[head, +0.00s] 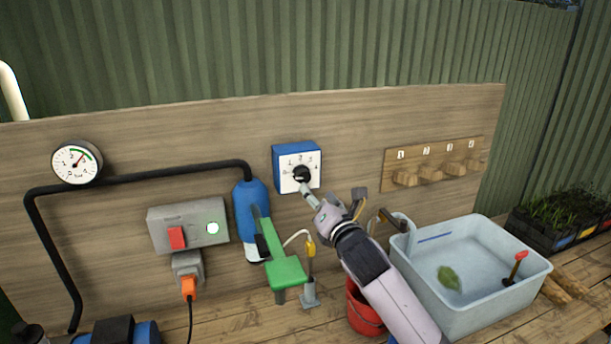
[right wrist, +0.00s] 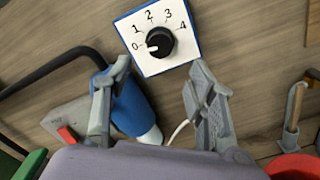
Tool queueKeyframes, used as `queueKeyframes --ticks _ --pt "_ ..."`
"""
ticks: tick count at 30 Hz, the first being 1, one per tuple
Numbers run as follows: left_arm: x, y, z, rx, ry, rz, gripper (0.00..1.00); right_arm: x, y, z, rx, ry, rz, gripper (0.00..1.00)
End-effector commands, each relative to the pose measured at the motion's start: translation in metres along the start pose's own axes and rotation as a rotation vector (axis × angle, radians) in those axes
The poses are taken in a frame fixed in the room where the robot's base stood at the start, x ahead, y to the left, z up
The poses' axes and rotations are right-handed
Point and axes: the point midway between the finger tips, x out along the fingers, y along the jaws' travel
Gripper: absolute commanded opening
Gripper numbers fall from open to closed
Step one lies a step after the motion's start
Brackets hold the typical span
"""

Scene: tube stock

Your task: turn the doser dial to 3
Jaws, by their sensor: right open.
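The doser (head: 283,160) is a blue box on the wooden board with a white face numbered 0 to 4. Its black dial knob (head: 301,174) also shows in the right wrist view (right wrist: 162,41). The knob's white mark points left, at about the 0. My right gripper (head: 308,190) is in front of the doser, just below and right of the knob in the head view. In the right wrist view the gripper (right wrist: 148,78) has its two fingers wide apart and empty, with the knob beyond them, apart from both. My left gripper is out of view.
A blue bottle (head: 250,199) and green lever (head: 285,272) stand left of my right arm. A red bucket (head: 364,317) and grey water basin (head: 445,303) are below and right. A pressure gauge (head: 76,162) and switch box (head: 205,221) are on the board's left.

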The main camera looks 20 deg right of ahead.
Motion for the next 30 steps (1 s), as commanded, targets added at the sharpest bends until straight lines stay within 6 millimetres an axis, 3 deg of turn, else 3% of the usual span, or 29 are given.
queueKeyframes --ticks 6,15,30 --pt "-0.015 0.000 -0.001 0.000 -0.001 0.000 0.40 0.042 0.002 0.002 0.005 0.001 -0.002 0.51" --pt "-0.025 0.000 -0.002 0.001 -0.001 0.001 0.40 0.080 0.001 0.001 0.003 0.000 -0.001 0.51" --pt "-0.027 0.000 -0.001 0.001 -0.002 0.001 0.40 0.089 0.000 0.000 0.002 0.000 0.000 0.49"
